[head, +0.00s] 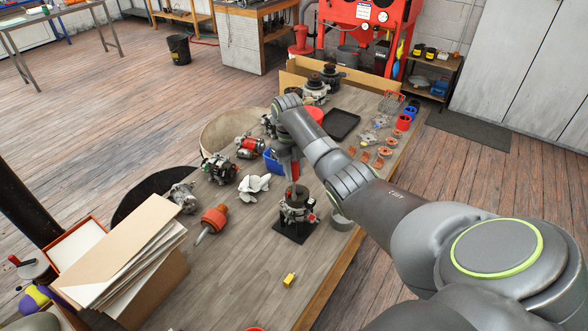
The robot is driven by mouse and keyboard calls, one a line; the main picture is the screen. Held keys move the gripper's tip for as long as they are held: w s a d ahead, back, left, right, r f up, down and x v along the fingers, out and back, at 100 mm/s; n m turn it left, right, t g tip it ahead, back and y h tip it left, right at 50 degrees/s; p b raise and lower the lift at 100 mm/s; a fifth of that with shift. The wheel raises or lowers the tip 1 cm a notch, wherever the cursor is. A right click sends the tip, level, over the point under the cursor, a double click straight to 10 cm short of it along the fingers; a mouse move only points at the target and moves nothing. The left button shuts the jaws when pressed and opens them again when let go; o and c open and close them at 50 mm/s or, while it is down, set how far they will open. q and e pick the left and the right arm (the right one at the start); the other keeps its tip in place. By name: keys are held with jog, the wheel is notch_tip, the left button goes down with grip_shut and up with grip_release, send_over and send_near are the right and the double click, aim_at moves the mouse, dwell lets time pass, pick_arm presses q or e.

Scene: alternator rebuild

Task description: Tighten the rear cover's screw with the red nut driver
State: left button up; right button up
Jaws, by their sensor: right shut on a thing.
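The alternator (295,210) stands upright on a small dark square base (295,232) on the wooden workbench. My right gripper (289,168) reaches down above it and is shut on the red nut driver (295,171). Only a little of the red handle shows between the fingers. Its thin shaft points down onto the top of the alternator. I cannot tell whether the tip touches the rear cover's screw, which is too small to make out. My left gripper is not in view.
An orange-handled tool (213,218) and a crumpled white cloth (254,187) lie left of the alternator. A small yellow item (289,280) lies in front. A blue bin (274,161) and black tray (342,124) sit behind. Bare bench shows at front.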

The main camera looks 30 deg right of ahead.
jog(key=shift+r, duration=0.15)
jog(key=shift+w+r, duration=0.1)
jog(key=shift+r, duration=0.3)
jog(key=n, duration=0.5)
jog(key=shift+h, duration=0.4)
jog(key=n, duration=0.5)
jog(key=shift+n+t+h, duration=0.3)
jog(key=shift+t, duration=0.1)
jog(key=n, duration=0.5)
jog(key=shift+n+t, duration=0.3)
jog(key=shift+t, duration=0.1)
jog(key=n, duration=0.5)
jog(key=shift+t, duration=0.4)
jog(key=n, duration=0.7)
jog(key=shift+t, duration=0.4)
jog(key=n, duration=0.3)
jog(key=shift+n+y, duration=0.3)
jog(key=shift+y, duration=0.1)
jog(key=n, duration=0.4)
jog(key=shift+n+y, duration=0.3)
